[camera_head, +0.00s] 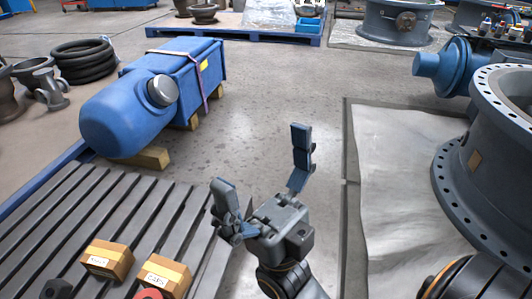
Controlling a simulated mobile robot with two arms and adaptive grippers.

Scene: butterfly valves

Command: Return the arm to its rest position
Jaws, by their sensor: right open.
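My right gripper (261,160) is in the lower middle of the head view, with its arm coming up from the bottom edge. Its two fingers are spread wide apart, and nothing is between them. It appears over the bare floor, between the slotted metal table and the grey mat, and touches nothing that I can see. My left gripper is not in view. A large grey flanged valve body (470,160) stands at the right, clear of the gripper.
The slotted table (70,225) at lower left carries small cardboard boxes (108,260). A blue motor unit (130,110) lies on wooden blocks behind it. Black rings (82,60) are stacked at the left. A grey mat (385,190) covers the floor at right. Bare floor (265,100) lies beyond the gripper.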

